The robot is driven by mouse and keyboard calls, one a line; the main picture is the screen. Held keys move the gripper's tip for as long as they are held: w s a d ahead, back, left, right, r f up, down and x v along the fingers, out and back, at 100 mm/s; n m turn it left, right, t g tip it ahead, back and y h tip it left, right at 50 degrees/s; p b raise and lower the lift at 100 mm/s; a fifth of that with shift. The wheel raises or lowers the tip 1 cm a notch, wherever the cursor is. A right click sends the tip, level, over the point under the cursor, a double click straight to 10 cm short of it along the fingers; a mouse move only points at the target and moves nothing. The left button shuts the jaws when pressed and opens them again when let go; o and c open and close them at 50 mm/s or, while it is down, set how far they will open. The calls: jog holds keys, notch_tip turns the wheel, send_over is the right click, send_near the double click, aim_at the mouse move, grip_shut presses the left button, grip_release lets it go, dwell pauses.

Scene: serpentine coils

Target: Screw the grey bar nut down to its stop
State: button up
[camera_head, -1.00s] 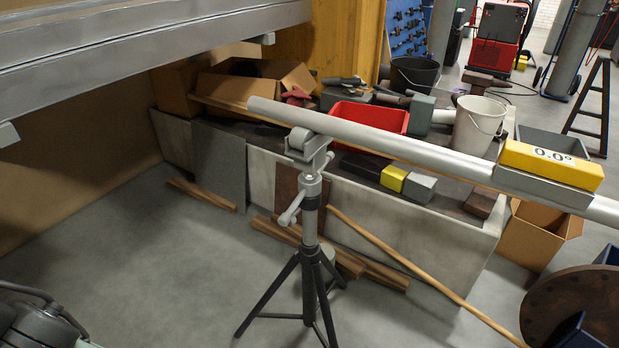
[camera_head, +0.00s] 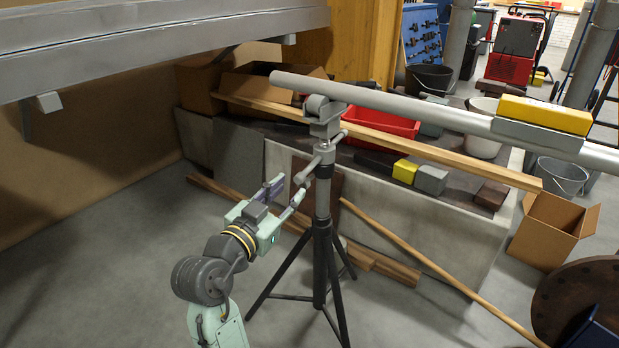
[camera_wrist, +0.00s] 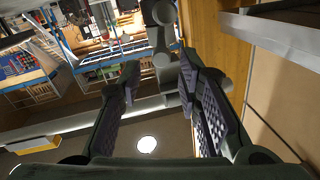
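The grey bar nut (camera_head: 307,171) is a short slanted bar with rounded ends on the upper post of a tripod stand (camera_head: 322,215). The stand's roller head (camera_head: 323,112) is under a long grey pipe (camera_head: 400,105). My gripper (camera_head: 288,187) is open, just left of and slightly below the bar nut, with its fingers pointing up toward it. Nothing shows between the fingers in the head view, and I cannot tell if one touches the bar. In the wrist view the open fingers (camera_wrist: 157,78) spread around a grey part that I cannot identify surely.
A yellow level (camera_head: 545,115) rests on the pipe at right. Behind the stand is a low bench wall (camera_head: 400,225) with a red bin (camera_head: 375,125) on top. Planks lie on the floor, and one long wooden pole (camera_head: 430,265) slants right of the tripod. A grey beam (camera_head: 150,45) crosses the upper left.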

aim_at(319, 158)
jog(key=p+x, duration=0.1)
jog(key=x, duration=0.9)
jog(key=shift+w+p, duration=0.35)
jog(key=shift+p, duration=0.05)
jog(key=shift+c, duration=0.5)
grip_shut()
